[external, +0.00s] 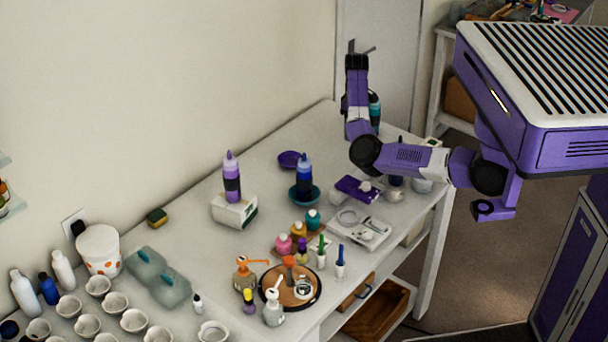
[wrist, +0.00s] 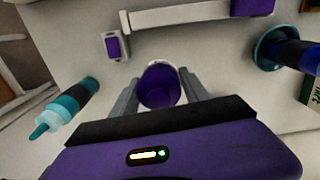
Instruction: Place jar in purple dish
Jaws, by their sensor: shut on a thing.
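In the external view my upright arm hides the jar, and my fingertips are not clearly seen. The purple dish (external: 290,159) lies flat on the table near the wall, left of my arm, and looks empty. The wrist view does not show this dish.
A blue bottle (external: 304,178) stands in a teal dish (external: 312,197), just in front of the purple dish. A teal bottle (wrist: 68,106) stands close to my gripper. A purple bottle (external: 231,180) stands on a white box (external: 234,211). Bare table lies behind the purple dish.

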